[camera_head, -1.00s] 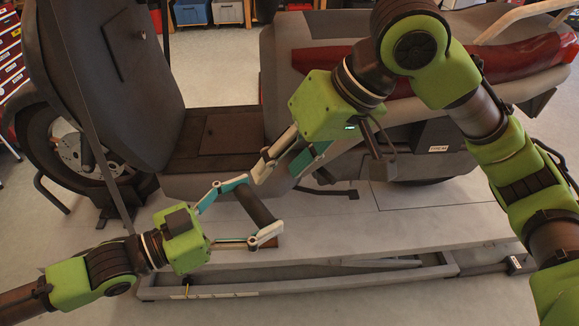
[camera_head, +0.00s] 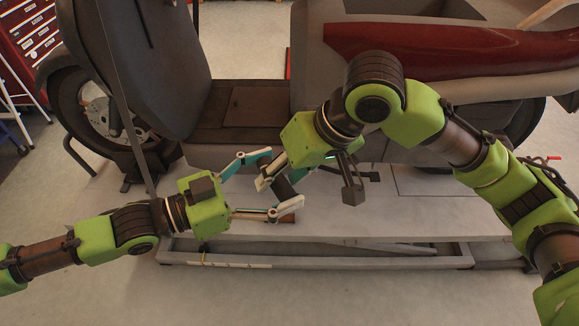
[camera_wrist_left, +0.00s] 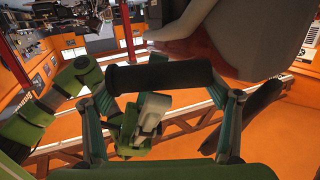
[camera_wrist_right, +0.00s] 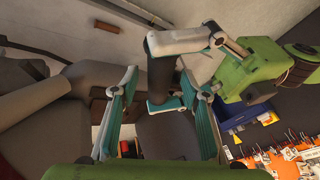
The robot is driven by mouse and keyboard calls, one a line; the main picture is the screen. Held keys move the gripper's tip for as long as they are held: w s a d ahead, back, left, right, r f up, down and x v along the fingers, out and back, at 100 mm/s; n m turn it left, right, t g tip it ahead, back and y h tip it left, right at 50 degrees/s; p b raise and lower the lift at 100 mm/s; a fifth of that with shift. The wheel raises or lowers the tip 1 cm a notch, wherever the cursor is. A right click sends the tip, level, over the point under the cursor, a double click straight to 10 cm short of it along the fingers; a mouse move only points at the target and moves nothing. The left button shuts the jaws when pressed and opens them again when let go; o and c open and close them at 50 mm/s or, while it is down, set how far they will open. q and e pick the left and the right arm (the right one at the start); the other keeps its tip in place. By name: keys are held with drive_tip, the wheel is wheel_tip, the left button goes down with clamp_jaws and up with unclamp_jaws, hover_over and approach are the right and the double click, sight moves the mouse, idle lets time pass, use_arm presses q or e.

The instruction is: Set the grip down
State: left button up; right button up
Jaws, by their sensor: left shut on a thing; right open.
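The grip (camera_head: 284,187) is a dark, rounded cylinder. My left gripper (camera_head: 281,179) is shut on it and holds it above the pale lift platform (camera_head: 360,217). In the left wrist view the grip (camera_wrist_left: 158,76) lies crosswise between the two fingertips. My right gripper (camera_head: 285,172) is open, close to the left fingers from above and right. In the right wrist view the grip (camera_wrist_right: 160,72) shows between my left fingers, in the gap of the open right jaws (camera_wrist_right: 168,80). I cannot tell whether the right fingers touch it.
A motorcycle with a dark front panel (camera_head: 150,70) and red side (camera_head: 430,52) stands on the lift behind the grippers. A small brown piece (camera_head: 285,218) lies on the platform beneath the left fingers. The platform to the right is mostly clear.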

drive_tip(key=c, duration=1.2)
use_arm(q)
drive_tip(key=o, duration=1.2)
